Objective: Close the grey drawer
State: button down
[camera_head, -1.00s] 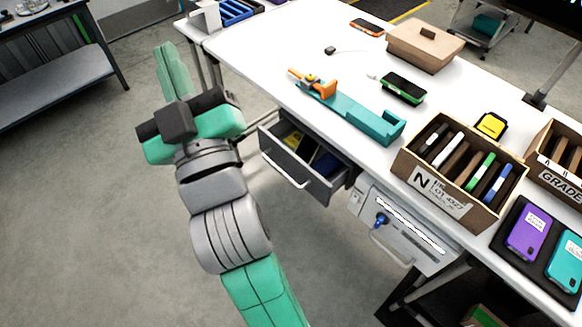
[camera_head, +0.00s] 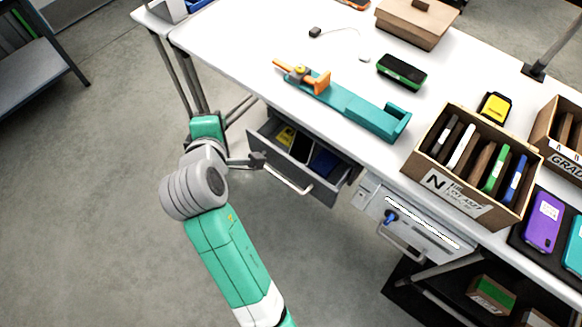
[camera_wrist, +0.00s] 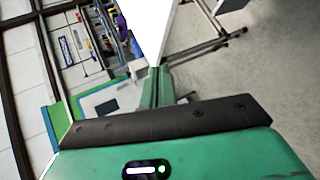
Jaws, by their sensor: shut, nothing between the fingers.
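The grey drawer (camera_head: 268,160) under the white table is pulled out, with its open top showing. Its front panel carries a pale bar handle (camera_head: 287,180). A yellow item (camera_head: 286,137) and a blue item (camera_head: 324,162) lie inside. My gripper (camera_head: 258,162) is shut and empty at the left part of the drawer front, by the handle's left end. I cannot tell whether it touches the front. The wrist view shows mostly my green and black wrist parts; the drawer cannot be made out there.
A closed light-grey drawer (camera_head: 418,222) with a blue key sits to the right. The white table (camera_head: 235,45) above holds a teal holder (camera_head: 365,112), a green-black device (camera_head: 402,70) and a carton of upright items (camera_head: 430,150). Open floor lies left and in front.

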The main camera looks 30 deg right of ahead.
notch_tip(320, 180, down, 10)
jog(key=s+d+n+g+h, duration=0.1)
jog(key=s+d+n+g, duration=0.1)
jog(key=n+g, duration=0.2)
jog(key=n+g+h, duration=0.2)
jog(key=n+g, duration=0.2)
jog(key=n, duration=0.1)
send_near(294, 174)
jog(key=b+x, duration=0.4)
jog(key=x, duration=0.2)
jog(key=shift+b, duration=0.35)
jog(key=w+d, duration=0.1)
jog(key=d, duration=0.4)
jog(key=w+d, duration=0.1)
jog(key=d, duration=0.2)
jog(key=shift+w+d+b, duration=0.15)
jog(key=shift+w+b, duration=0.15)
jog(key=shift+f, duration=0.1)
